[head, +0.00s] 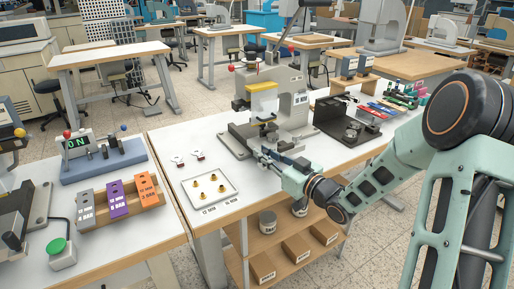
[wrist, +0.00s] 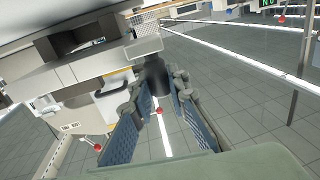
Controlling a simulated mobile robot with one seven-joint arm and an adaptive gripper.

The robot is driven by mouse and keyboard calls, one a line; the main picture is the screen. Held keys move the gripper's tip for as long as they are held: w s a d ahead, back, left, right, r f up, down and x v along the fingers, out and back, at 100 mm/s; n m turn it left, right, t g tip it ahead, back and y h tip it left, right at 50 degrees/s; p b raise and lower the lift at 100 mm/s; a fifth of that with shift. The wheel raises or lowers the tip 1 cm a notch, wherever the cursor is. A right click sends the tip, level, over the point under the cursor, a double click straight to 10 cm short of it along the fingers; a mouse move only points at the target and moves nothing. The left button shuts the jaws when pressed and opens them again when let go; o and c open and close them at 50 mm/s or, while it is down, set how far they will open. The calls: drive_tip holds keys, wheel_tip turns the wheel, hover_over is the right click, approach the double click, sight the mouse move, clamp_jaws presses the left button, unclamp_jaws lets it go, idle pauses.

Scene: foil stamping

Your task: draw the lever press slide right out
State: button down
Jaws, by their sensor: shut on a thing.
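The lever press (head: 298,105) stands on the white-topped bench in the head view, a grey column on a flat base with a yellow-framed clear guard (head: 263,100) at its front. In the wrist view the press body (wrist: 85,75) fills the upper left. A dark round handle (wrist: 156,78) sticks out from a light grey block (wrist: 144,47), seemingly the front of the slide. My gripper (head: 268,154) is low at the front of the press. In the wrist view my gripper (wrist: 162,95) has its blue pads around the handle, shut on it. The arm hides some of the slide.
A white tray (head: 211,205) with several brass pieces lies left of my gripper, with two small red-and-white items (head: 187,158) behind it. A black fixture (head: 345,118) stands to the right. Free bench top lies between the tray and my gripper. A shelf with boxes (head: 297,250) is below.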

drive_tip(key=shift+v, duration=0.8)
drive_tip(key=shift+a+f, duration=0.1)
drive_tip(key=shift+f, duration=0.1)
drive_tip(key=c, duration=1.8)
unclamp_jaws()
drive_tip(key=shift+s+r, duration=0.15)
drive_tip(key=shift+c, duration=0.2)
drive_tip(key=v, duration=1.2)
